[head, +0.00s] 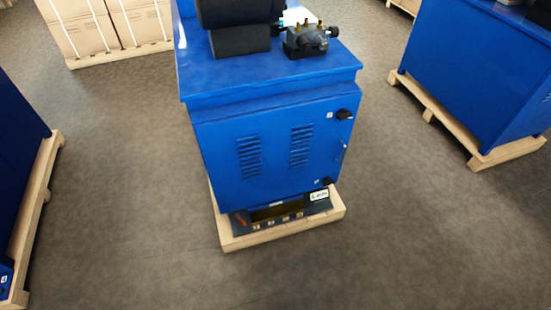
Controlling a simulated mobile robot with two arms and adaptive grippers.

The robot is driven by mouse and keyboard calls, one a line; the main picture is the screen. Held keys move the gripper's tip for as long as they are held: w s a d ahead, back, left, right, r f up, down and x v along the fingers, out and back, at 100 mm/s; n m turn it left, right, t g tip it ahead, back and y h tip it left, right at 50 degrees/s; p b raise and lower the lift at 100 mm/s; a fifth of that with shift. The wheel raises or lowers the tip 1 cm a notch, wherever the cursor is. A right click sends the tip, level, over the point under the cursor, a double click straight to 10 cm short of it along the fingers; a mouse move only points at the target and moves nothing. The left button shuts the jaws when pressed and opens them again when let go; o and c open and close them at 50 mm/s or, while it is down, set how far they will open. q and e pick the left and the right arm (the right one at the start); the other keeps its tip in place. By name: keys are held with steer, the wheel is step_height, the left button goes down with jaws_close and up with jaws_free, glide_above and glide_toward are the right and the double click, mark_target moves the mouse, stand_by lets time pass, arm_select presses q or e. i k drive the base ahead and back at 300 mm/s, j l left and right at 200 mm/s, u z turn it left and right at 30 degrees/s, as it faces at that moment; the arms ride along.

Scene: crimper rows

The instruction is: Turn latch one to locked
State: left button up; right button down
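A blue machine cabinet (270,140) stands in the middle of the head view, with a vented door on its front. A black latch knob (345,114) sits at the door's upper right, beside a small pale label (329,115). A second black latch (327,181) sits at the lower right, also beside a small label (317,182). The labels are too small to read, so I cannot tell which is latch one or whether either is locked. A slim handle (343,153) lies between them. Neither of my grippers shows.
The cabinet stands on a wooden pallet (283,230) with a dark panel (280,213) low at the front. Other blue machines on pallets stand at right (475,75) and left (15,170). Strapped boxes (105,25) are at the back left. Grey floor in front is clear.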

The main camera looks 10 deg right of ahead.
mark_target(327, 181)
steer(key=i+l+z, duration=0.1)
steer(key=z, duration=0.2)
steer(key=i+l+z, duration=0.15)
steer(key=z, duration=0.2)
steer(key=i+l, duration=0.1)
steer(key=l, duration=0.25)
steer(key=i+l+u, duration=0.15)
steer(key=l, duration=0.2)
steer(key=i+l, duration=0.1)
steer(key=l, duration=0.25)
steer(key=i+l+u, duration=0.1)
steer(key=l, duration=0.3)
